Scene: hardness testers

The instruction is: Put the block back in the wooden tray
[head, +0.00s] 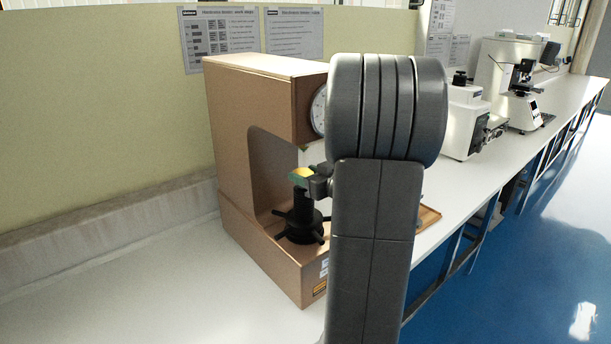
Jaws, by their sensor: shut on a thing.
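The block (303,171) shows a small yellow top, with green along its near side. It is at the top of the black post (300,208) of the brown hardness tester (262,95). I cannot tell whether it touches the post. My gripper (305,179) reaches in from the right and is shut on the block. My arm hides much of the gripper. The wooden tray (430,217) lies on the bench to the right of the tester. Only its right corner shows, and my arm hides the rest.
The tester's upper housing overhangs the block, with a round dial (319,110) partly behind my arm. A handwheel with spokes (300,236) surrounds the post's foot. White instruments (466,120) stand farther along the bench (140,285). The bench is clear at front left.

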